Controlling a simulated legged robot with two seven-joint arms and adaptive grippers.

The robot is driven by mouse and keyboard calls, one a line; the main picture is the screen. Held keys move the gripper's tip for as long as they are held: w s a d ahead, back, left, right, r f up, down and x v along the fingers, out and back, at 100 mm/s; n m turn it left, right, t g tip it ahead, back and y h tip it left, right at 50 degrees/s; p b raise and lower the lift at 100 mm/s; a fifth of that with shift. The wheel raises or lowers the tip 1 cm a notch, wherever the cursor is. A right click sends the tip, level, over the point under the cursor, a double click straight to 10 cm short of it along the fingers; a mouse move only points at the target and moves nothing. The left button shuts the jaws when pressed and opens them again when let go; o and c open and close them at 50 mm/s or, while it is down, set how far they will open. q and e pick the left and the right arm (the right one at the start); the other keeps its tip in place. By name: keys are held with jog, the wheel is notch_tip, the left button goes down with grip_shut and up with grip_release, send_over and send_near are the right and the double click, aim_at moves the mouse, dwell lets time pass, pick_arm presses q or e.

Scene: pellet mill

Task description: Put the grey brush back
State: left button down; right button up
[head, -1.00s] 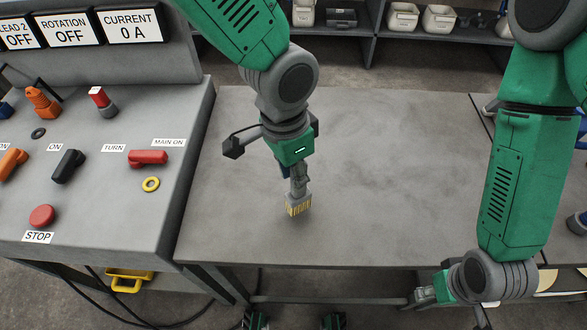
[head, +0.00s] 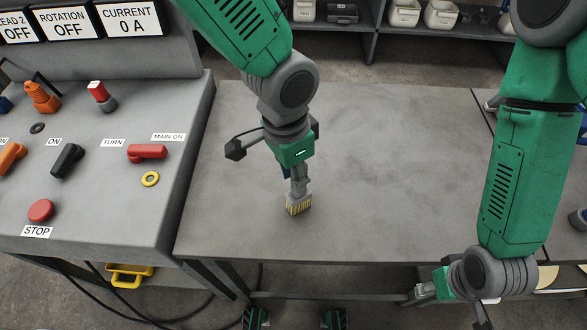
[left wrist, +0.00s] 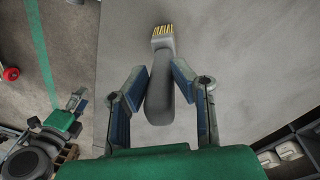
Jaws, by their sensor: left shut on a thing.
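The grey brush (head: 298,203) has a grey body and yellowish bristles and hangs bristles down at or just above the grey table top (head: 400,190); I cannot tell whether it touches. My left gripper (head: 298,180) is shut on its handle. In the left wrist view the brush (left wrist: 160,105) lies between the two blue-padded fingers of the left gripper (left wrist: 160,82), its bristles pointing away. My right gripper (head: 425,292) is low beyond the table's front edge; its fingers are too small to read.
A control panel (head: 100,205) with knobs, a red stop button (head: 41,210) and a yellow ring (head: 150,179) stands left of the table. Shelves with white bins (head: 403,14) are behind. Much of the table top is bare.

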pick_arm(q)
jog(key=shift+f, duration=0.1)
dwell(0.5)
jog(key=c, duration=1.3)
grip_release()
jog(key=o, duration=1.2)
jog(key=shift+o, duration=0.2)
